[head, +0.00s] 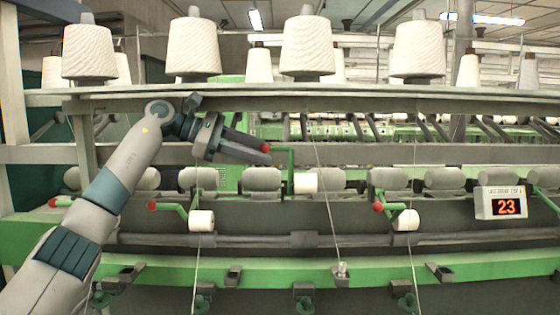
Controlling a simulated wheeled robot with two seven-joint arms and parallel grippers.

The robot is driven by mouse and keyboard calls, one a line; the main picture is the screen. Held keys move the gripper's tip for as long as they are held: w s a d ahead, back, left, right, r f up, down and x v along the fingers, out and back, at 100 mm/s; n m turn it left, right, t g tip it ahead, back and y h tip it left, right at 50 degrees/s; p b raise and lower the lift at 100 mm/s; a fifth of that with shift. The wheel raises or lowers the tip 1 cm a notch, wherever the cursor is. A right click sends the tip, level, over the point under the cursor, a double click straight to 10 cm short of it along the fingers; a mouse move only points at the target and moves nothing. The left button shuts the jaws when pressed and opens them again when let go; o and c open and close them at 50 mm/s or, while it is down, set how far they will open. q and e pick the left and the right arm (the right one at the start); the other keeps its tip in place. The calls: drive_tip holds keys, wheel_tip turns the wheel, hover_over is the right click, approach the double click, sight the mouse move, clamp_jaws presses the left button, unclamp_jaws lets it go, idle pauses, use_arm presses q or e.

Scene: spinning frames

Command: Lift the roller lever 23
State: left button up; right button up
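The middle roller lever has a green arm (291,165), a red knob (266,148) and a white roller (306,183). Its knob and roller sit higher than those of the levers on either side. My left gripper (264,150) comes in from the left, with its dark fingers closed about the red knob at their tips. The fingers partly hide the knob. A display (501,206) at the right reads 23 in red digits. My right gripper is not in view.
Lower neighbouring levers have red knobs, one at left (152,206) and one at right (378,208). Large white yarn cones (306,48) stand on the shelf above. A grey beam (400,153) runs behind the gripper. Thin yarns hang down in front of the green rail (390,271).

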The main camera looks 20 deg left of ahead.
use_arm(q)
drive_tip(key=s+a+b, duration=0.1)
drive_tip(key=s+a, duration=0.2)
drive_tip(key=a, duration=0.2)
drive_tip(key=shift+a, duration=0.2)
idle(0.5)
